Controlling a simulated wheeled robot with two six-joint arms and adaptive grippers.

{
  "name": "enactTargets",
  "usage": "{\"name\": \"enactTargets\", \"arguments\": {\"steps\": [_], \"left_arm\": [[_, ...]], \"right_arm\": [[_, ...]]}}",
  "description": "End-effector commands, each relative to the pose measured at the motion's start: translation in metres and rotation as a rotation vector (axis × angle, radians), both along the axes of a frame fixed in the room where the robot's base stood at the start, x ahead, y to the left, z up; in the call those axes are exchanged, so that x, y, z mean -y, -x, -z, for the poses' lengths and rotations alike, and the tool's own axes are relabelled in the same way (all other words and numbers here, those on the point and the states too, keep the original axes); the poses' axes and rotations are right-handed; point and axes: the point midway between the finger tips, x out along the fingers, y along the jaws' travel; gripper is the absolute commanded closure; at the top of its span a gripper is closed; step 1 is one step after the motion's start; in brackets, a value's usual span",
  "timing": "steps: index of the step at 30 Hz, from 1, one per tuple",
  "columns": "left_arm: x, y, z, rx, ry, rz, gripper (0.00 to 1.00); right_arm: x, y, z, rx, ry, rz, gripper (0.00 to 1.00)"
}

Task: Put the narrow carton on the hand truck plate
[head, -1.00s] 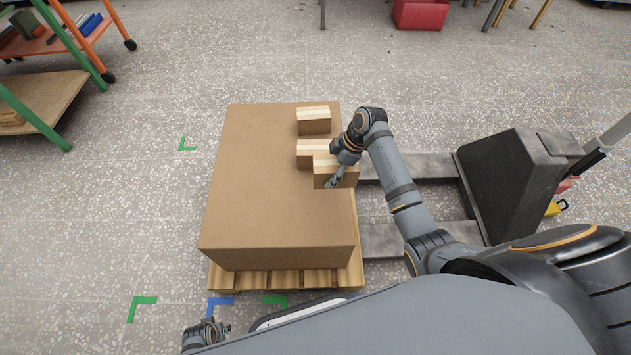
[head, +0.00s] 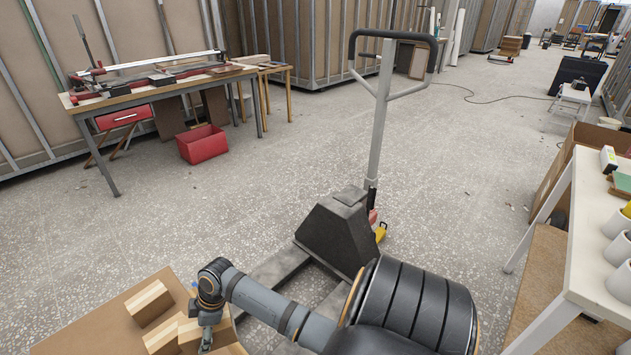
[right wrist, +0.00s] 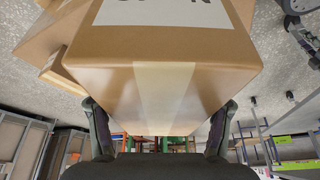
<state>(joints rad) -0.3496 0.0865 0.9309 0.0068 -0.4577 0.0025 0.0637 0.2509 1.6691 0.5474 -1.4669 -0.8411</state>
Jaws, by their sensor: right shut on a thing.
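My right gripper (head: 206,340) is at the lower left of the head view, over a big brown box. It is shut on a small brown carton (right wrist: 110,95) with pale tape and a white label. The fingers of the right gripper (right wrist: 160,130) sit on its two sides in the right wrist view. Part of this carton (head: 224,328) shows beside the gripper in the head view. Two similar cartons stand close by: one behind (head: 150,303) and one to the left (head: 161,338). I cannot tell which is the narrow one. No hand truck plate is recognisable. My left gripper is out of view.
The big box top (head: 112,322) carries the cartons. A pallet jack (head: 337,235) with a tall handle stands beyond my right arm. A workbench (head: 150,90) and red bin (head: 202,144) are at the back left. A white table (head: 590,260) stands right.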

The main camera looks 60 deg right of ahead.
Motion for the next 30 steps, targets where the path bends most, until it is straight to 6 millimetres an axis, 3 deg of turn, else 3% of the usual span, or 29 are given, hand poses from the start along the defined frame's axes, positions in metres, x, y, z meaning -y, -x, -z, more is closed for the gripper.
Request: {"name": "enactTargets", "arguments": {"steps": [1,3,9,12,23,30], "left_arm": [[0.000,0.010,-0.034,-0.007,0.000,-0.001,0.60],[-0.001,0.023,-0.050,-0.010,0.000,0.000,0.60],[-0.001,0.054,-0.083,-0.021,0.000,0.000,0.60],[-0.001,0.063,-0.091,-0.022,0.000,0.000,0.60],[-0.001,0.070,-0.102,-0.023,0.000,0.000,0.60],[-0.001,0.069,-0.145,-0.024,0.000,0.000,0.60]], "right_arm": [[-0.014,0.007,-0.033,0.000,-0.008,0.101,0.83],[-0.027,0.014,-0.050,0.001,-0.009,0.268,0.83],[-0.043,0.032,-0.094,-0.001,-0.007,0.666,0.83],[-0.044,0.038,-0.106,-0.001,-0.004,0.788,0.83],[-0.042,0.041,-0.121,0.001,0.001,0.877,0.83],[-0.042,0.041,-0.164,0.001,0.001,0.875,0.83]]}}
